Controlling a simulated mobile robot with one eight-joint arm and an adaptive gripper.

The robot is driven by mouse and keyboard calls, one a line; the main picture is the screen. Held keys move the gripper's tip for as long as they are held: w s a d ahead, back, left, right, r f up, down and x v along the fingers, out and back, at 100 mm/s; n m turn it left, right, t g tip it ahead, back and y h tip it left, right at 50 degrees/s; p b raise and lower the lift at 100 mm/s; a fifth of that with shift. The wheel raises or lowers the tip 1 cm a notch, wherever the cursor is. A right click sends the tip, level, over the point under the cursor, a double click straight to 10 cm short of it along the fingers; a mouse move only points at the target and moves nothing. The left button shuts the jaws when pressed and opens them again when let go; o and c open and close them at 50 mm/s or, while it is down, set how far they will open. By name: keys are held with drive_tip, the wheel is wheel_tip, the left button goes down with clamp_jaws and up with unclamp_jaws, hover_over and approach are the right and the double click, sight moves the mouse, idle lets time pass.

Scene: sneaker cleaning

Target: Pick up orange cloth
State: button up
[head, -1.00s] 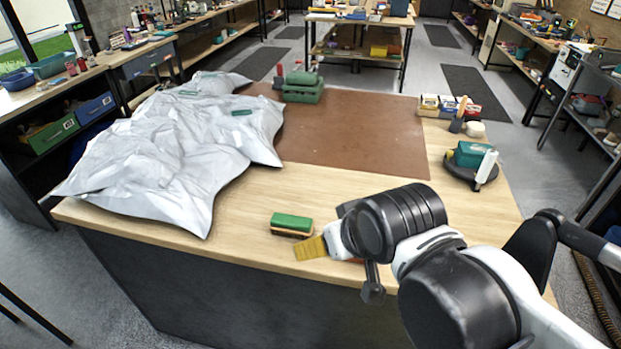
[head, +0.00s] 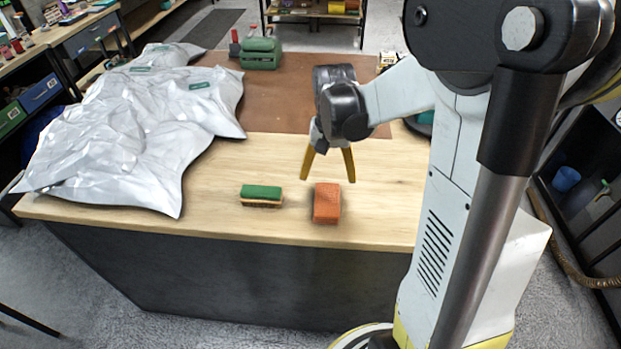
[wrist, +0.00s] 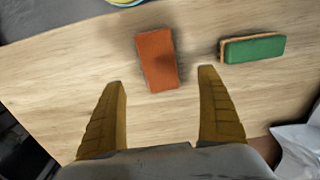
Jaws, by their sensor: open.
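The orange cloth (head: 327,203) is a small folded block lying on the wooden tabletop near its front edge. It also shows in the wrist view (wrist: 157,60), ahead of the fingertips and nearly centred between them. My gripper (head: 328,180) has its two yellow fingers spread, points down and is empty. In the head view it hangs above and just behind the cloth, apart from it. In the wrist view its fingers (wrist: 165,75) stand wide on either side with the cloth beyond.
A green-topped brush (head: 261,195) lies left of the cloth. A crumpled silver-grey sheet (head: 110,140) covers the table's left part. A brown mat (head: 290,100) lies behind, with a green box (head: 261,53) at its back. Bare wood (head: 230,222) surrounds the cloth.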

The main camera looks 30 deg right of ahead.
sight(327, 198)
wheel_tip(327, 198, down, 11)
drive_tip(key=b, duration=0.4)
drive_tip(key=shift+d+r, duration=0.1)
drive_tip(key=shift+r, duration=0.2)
drive_tip(key=c, duration=1.3)
drive_tip(key=shift+c, duration=0.2)
